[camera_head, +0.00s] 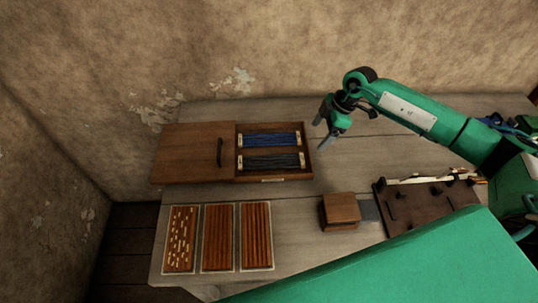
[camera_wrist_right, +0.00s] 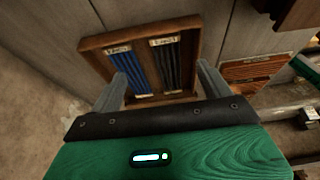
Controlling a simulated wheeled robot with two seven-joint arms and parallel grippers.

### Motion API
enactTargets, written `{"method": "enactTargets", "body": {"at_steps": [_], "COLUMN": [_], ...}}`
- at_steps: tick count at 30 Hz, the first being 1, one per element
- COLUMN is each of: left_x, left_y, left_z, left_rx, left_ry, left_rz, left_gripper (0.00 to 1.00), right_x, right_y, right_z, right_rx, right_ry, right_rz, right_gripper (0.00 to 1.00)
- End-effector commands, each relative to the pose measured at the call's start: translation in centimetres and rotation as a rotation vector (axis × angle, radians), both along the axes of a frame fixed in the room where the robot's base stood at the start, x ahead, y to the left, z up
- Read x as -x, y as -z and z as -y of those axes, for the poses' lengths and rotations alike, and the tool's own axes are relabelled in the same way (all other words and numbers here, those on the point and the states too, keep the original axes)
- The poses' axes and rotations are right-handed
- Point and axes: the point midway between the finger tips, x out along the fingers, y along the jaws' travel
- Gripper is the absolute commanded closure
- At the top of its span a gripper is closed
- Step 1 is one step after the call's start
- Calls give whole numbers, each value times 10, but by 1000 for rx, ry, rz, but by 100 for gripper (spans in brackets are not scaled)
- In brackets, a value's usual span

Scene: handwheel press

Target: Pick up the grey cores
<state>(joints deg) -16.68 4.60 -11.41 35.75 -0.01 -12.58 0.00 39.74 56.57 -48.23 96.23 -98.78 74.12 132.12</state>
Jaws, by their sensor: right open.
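The grey cores (camera_head: 272,162) lie as a dark bundle in the near compartment of an open wooden box (camera_head: 308,160) on the table. A bundle of blue cores (camera_head: 269,140) lies in the compartment behind them. My right gripper (camera_head: 322,133) is open and empty, above and just right of the box. In the right wrist view, the grey cores (camera_wrist_right: 171,68) and blue cores (camera_wrist_right: 134,72) show beyond and between the spread fingers (camera_wrist_right: 161,70), not touching them. My left gripper is not in view.
A sliding lid (camera_head: 185,155) with a dark handle adjoins the box's left side. Several trays of brown sticks (camera_head: 237,238) lie at the front left. A wooden block (camera_head: 341,210) and a dark pegged board (camera_head: 428,202) are at right. Bare table (camera_head: 370,155) lies right of the box.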

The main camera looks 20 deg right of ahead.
Motion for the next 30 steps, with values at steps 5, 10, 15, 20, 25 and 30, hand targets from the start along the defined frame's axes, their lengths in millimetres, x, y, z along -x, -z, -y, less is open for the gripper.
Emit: {"method": "enactTargets", "body": {"at_steps": [5, 10, 15, 20, 25, 30], "left_x": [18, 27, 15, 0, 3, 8], "left_y": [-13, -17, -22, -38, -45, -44], "left_z": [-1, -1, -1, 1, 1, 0], "left_rx": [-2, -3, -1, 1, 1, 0], "left_ry": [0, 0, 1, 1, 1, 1], "left_rz": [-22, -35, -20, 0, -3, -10], "left_gripper": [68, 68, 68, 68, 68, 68], "right_x": [-2, -5, -5, -3, -5, -5], "right_y": [31, 54, 62, 78, 100, 108], "right_z": [-14, -23, -26, -35, -43, -44], "right_rx": [-1, -2, 0, -1, -1, 0], "right_ry": [-1, 0, 0, -1, 0, -1], "right_rz": [-4, -2, -1, -4, -1, 0], "right_gripper": [20, 20, 20, 20, 20, 20]}}
